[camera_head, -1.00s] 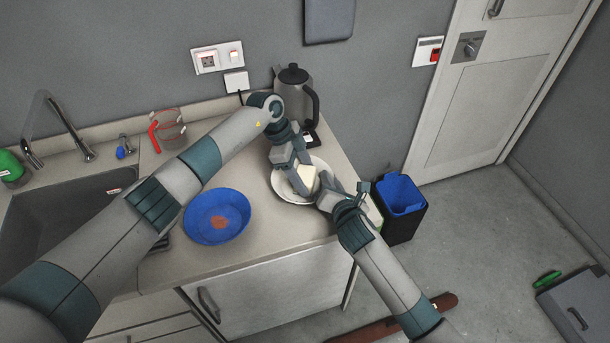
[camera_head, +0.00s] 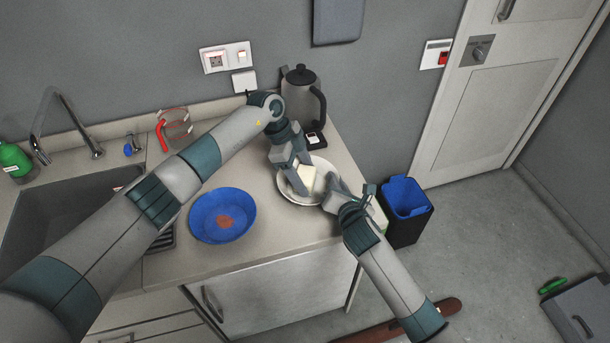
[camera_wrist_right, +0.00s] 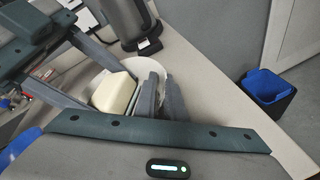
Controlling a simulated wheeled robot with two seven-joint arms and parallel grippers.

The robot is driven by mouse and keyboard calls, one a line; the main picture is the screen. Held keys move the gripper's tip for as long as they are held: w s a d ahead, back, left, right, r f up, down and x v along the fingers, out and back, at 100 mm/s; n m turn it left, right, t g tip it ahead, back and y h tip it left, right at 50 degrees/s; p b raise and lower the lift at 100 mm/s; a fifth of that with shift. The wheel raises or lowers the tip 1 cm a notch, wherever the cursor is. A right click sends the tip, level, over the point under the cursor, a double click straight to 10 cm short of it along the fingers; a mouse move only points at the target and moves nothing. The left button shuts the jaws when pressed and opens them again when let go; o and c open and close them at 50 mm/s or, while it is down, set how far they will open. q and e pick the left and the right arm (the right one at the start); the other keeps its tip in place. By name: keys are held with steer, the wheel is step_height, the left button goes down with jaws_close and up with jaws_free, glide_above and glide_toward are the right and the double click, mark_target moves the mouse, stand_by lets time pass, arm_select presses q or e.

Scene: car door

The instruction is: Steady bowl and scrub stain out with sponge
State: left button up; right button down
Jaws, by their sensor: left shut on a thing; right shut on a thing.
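A white bowl (camera_head: 287,192) stands near the counter's right end; it also shows in the right wrist view (camera_wrist_right: 78,78). My left gripper (camera_head: 303,181) reaches down into it, shut on a cream block-shaped sponge (camera_wrist_right: 115,93). The sponge is over the bowl's inside and hides much of it; no stain in this bowl is visible. My right gripper (camera_wrist_right: 162,95) is shut on the bowl's near right rim, one finger inside and one outside. A blue bowl (camera_head: 204,228) with a reddish-brown stain (camera_head: 225,220) sits apart to the left, untouched.
A kettle (camera_head: 300,96) stands just behind the white bowl. A glass jug with a red handle (camera_head: 174,128) and a sink (camera_head: 60,225) are to the left. A blue-lined bin (camera_head: 407,197) stands on the floor right of the counter.

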arm_select(q)
steer(key=shift+d, duration=0.15)
arm_select(e)
steer(key=shift+s+f, duration=0.1)
steer(key=shift+f, duration=0.1)
arm_select(q)
steer(key=shift+s+d, duration=0.2)
steer(key=shift+d, duration=0.5)
steer(key=shift+r, duration=4.5)
arm_select(e)
steer(key=c, duration=1.8)
jaws_free()
arm_select(q)
steer(key=shift+w+f, duration=0.1)
arm_select(e)
steer(key=shift+o, duration=0.2)
